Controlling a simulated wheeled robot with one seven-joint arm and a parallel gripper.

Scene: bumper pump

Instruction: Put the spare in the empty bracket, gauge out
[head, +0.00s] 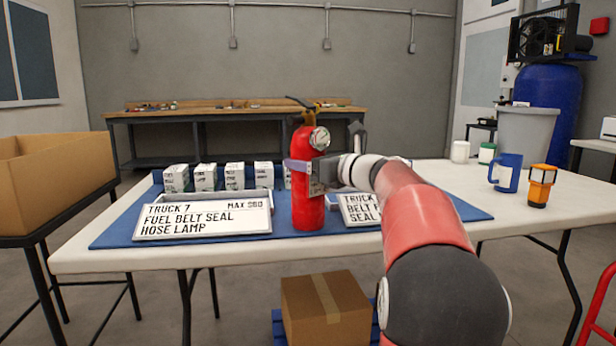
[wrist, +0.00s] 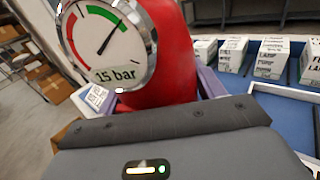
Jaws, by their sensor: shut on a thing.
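The spare is a red fire extinguisher (head: 308,205) with a black and yellow top and a round gauge (head: 319,138). It is upright above the blue mat, and I cannot tell whether its base touches the mat. My gripper (head: 305,170) is shut around its body from the right, below the gauge. In the wrist view the gauge (wrist: 108,42) fills the upper left, facing the camera. It reads "15 bar", with its needle pointing up and right toward the green part. The red body (wrist: 175,60) is behind it. I see no bracket in either view.
A white table (head: 90,255) carries a blue mat (head: 120,232), a large lettered tray (head: 205,216), a partly hidden tray (head: 358,210) and several small white boxes (head: 205,178). A blue mug (head: 506,172) and an orange lantern (head: 540,186) stand right. A cardboard carton (head: 326,308) sits underneath.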

